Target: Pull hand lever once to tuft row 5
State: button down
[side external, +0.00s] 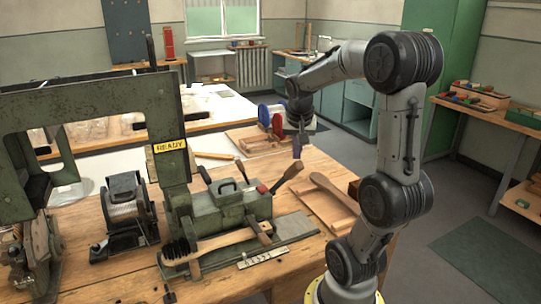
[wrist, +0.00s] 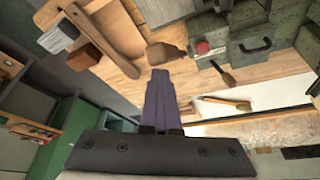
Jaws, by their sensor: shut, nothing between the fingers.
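The green tufting machine (side external: 230,210) stands on the wooden bench, with a yellow READY label (side external: 171,146) on its upright. A lever with a wooden handle (side external: 288,172) leans up and right from its right end, beside a red button (side external: 262,188). In the wrist view, a wooden handle (wrist: 165,53) lies just beyond my fingertips, with the red button (wrist: 202,47) to its right. My gripper (side external: 297,155) is shut and empty above the bench, apart from the lever; its purple fingers also show in the wrist view (wrist: 158,73). A brush (side external: 220,243) with dark bristles lies at the machine's front.
Smaller wooden handles (side external: 241,170) rise behind the machine. A wooden tray (side external: 325,208) with a brush blank lies to the right. Red and blue spools (side external: 265,116) stand behind my gripper. A small marked plate (side external: 263,257) lies at the front edge.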

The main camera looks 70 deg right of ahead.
jog(key=shift+w+d+r, duration=0.15)
jog(key=shift+r, duration=0.65)
jog(key=shift+w+d+r, duration=0.15)
jog(key=shift+d+r, duration=0.05)
jog(key=shift+r, duration=0.55)
jog(key=shift+w+d+r, duration=0.15)
jog(key=shift+r, duration=0.65)
jog(key=shift+r, duration=0.1)
notch_tip(320, 180, up, 14)
dwell(0.6)
jog(key=w+a+f+n+t+y, duration=0.1)
jog(key=a+n, duration=0.2)
jog(key=a, duration=0.5)
jog(key=w+a+f+n+t, duration=0.1)
jog(key=w+a+n+t, duration=0.15)
jog(key=a, duration=0.55)
jog(key=s+a+f+n+y, duration=0.1)
jog(key=s+a+f+n, duration=0.2)
jog(key=a+f, duration=0.3)
jog(key=s+a+f+n+y, duration=0.2)
jog(key=a+f+n, duration=0.4)
jog(key=f, duration=0.4)
jog(key=shift+s+a+t, duration=0.45)
jog(key=shift+s+a, duration=0.1)
jog(key=shift+s, duration=0.35)
